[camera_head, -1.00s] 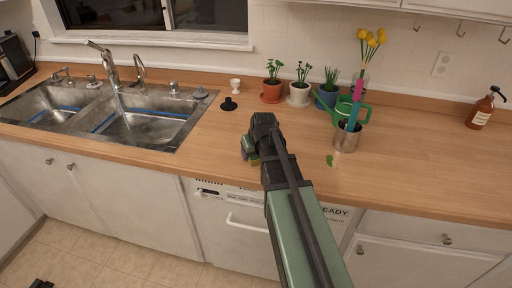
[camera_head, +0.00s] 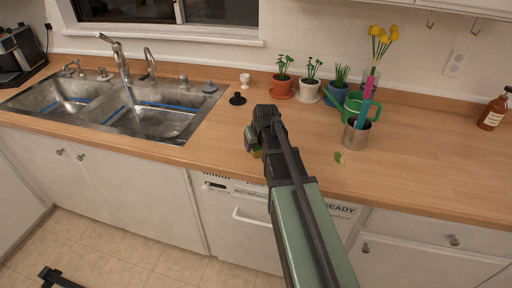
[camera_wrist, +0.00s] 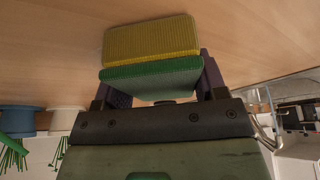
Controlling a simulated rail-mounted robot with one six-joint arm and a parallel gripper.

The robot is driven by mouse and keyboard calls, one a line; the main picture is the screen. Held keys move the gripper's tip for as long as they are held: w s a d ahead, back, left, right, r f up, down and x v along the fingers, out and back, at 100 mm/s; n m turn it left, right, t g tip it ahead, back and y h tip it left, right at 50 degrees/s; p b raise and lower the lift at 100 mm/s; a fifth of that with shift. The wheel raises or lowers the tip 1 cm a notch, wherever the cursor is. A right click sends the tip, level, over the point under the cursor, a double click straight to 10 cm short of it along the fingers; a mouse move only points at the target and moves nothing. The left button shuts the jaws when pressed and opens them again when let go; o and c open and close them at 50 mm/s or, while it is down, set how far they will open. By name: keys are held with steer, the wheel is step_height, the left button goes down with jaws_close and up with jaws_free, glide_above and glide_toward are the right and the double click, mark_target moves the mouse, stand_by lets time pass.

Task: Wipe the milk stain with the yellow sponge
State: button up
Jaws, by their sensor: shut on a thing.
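My gripper (camera_head: 253,146) is over the front part of the wooden counter, between the sink and the steel cup. It is shut on the yellow sponge (camera_wrist: 150,38), which has a yellow layer and a green layer. In the wrist view the sponge sits between the two dark fingers, with wood behind it. I cannot tell whether the sponge touches the counter. I see no milk stain in either view; my arm hides part of the counter.
The double sink (camera_head: 155,118) is at the left. Potted plants (camera_head: 282,86), a green watering can (camera_head: 362,107), a steel cup (camera_head: 356,135) and a black stopper (camera_head: 237,99) stand on the counter. A small leaf (camera_head: 339,157) lies near the cup. The right counter is mostly clear.

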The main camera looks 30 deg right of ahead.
mark_target(255, 147)
steer(key=shift+w+d, duration=1.55)
steer(key=shift+w, duration=0.2)
steer(key=shift+w+d, duration=1.55)
steer(key=shift+w, duration=0.2)
steer(key=shift+w, duration=0.1)
steer(key=shift+s+a+f, duration=0.15)
steer(key=shift+s+a, duration=0.65)
steer(key=shift+s, duration=0.3)
steer(key=shift+s+a+f, duration=0.15)
steer(key=shift+s+a, duration=0.6)
steer(key=shift+s, duration=0.35)
steer(key=shift+s+a+r, duration=0.2)
steer(key=shift+s+a, duration=2.35)
steer(key=shift+a, duration=0.1)
steer(key=shift+w, duration=0.1)
steer(key=shift+d+r+p, duration=0.1)
steer(key=shift+r+p, duration=0.25)
steer(key=shift+p, duration=0.05)
step_height(255, 147, up, 6)
steer(key=p, duration=0.5)
steer(key=shift+w+d+f, duration=0.1)
steer(key=shift+d+f, duration=0.05)
steer(key=shift+f, duration=0.1)
